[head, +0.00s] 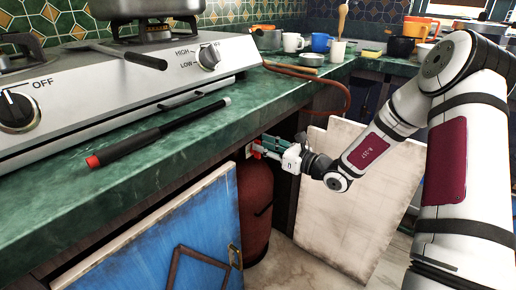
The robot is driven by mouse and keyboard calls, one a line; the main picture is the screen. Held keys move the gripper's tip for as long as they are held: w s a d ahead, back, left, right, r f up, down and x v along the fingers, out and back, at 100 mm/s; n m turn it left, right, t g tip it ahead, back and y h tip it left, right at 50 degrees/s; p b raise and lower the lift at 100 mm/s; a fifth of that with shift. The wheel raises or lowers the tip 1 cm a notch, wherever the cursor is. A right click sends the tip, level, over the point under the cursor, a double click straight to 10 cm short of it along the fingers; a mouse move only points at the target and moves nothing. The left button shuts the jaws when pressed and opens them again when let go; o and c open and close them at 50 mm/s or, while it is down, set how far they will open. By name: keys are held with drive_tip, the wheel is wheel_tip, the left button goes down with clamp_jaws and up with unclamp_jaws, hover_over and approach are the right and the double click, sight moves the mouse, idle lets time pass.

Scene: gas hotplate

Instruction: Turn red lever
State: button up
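A small red part, which looks like the red lever (257,151), shows in the head view at the top of a red gas cylinder (256,196) under the counter. My gripper (265,146) reaches in from the right, with its fingers at or right beside this red part. The fingers are small and partly overlap the valve area, so I cannot tell whether they are open or shut, or whether they touch the lever. The lever's full shape and angle are not clear.
An open blue cabinet door (192,236) stands left of the cylinder and a pale door (352,215) stands behind my arm. The green counter (190,135) overhangs the cylinder. A gas stove (110,85), a black stick with a red end (160,133) and a hose (330,82) are above.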

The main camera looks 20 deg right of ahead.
drive_tip(key=shift+b+x, duration=0.35)
drive_tip(key=shift+x, duration=1.1)
clamp_jaws()
drive_tip(key=shift+r+p, duration=0.1)
drive_tip(key=shift+p, duration=0.4)
drive_tip(key=d+f+m+p, duration=0.1)
drive_tip(key=m+p, duration=0.4)
drive_tip(key=m, duration=0.1)
drive_tip(key=w+f+m+p, duration=0.1)
drive_tip(key=m+p, duration=0.4)
drive_tip(key=m, duration=0.1)
drive_tip(key=w+d+f+m+p, duration=0.1)
drive_tip(key=m+p, duration=0.4)
drive_tip(key=p, duration=0.1)
drive_tip(key=shift+d+f+m, duration=0.25)
drive_tip(key=shift+d+m, duration=0.1)
drive_tip(key=shift+m, duration=0.05)
